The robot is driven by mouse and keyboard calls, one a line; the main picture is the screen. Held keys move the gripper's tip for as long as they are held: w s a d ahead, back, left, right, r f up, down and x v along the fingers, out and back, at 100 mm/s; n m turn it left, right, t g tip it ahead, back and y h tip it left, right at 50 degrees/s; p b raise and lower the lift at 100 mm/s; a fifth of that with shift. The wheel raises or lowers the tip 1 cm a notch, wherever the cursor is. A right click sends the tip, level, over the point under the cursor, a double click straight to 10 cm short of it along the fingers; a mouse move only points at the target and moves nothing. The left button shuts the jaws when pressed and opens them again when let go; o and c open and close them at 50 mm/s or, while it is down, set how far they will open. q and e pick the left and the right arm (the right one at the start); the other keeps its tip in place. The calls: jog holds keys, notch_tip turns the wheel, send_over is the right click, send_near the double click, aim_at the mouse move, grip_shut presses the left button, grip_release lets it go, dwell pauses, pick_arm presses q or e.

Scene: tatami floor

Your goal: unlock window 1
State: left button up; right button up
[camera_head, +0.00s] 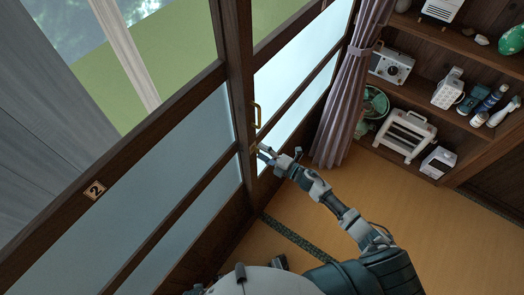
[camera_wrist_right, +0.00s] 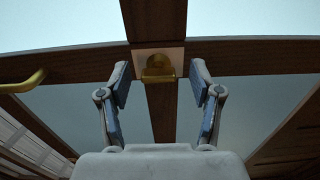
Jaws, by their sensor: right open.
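A wood-framed window with frosted panes (camera_head: 300,85) runs diagonally through the head view. A small brass lock piece (camera_wrist_right: 158,68) on a pale plate sits on the frame where the wooden bars cross. A brass pull handle (camera_head: 257,114) is on the frame beside it and also shows at the left of the wrist view (camera_wrist_right: 22,83). My right gripper (camera_head: 266,154) is close to the frame at the lock. In the wrist view its two fingers (camera_wrist_right: 160,84) are apart, one on each side of the lock, with nothing held. Contact cannot be told. My left gripper is not seen.
A tag marked 2 (camera_head: 95,190) is on the left window frame. A gathered purple curtain (camera_head: 345,95) hangs right of the window. Shelves (camera_head: 455,118) with several household items stand at the right. The tatami floor (camera_head: 405,205) in front is clear.

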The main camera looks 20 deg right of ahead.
jog(key=v, duration=1.1)
jog(key=shift+d, duration=0.25)
jog(key=s+d+f+m+g+h, duration=0.2)
jog(key=s+f+m+h, duration=0.25)
jog(key=f+m, duration=0.5)
jog(key=s+d+f+m+g+h, duration=0.1)
jog(key=s+d+f+m+h, duration=0.35)
jog(key=f, duration=0.85)
jog(key=s+a+f+m+g+h, duration=0.1)
jog(key=s+a+f+m+g, duration=0.3)
jog(key=s+f, duration=0.3)
jog(key=s+a+f+m+g, duration=0.5)
jog(key=s+f, duration=0.2)
jog(key=s, duration=0.7)
jog(key=shift+s+a+f+g+h, duration=0.3)
jog(key=shift+a+f+h, duration=0.05)
jog(key=shift+f+h, duration=0.05)
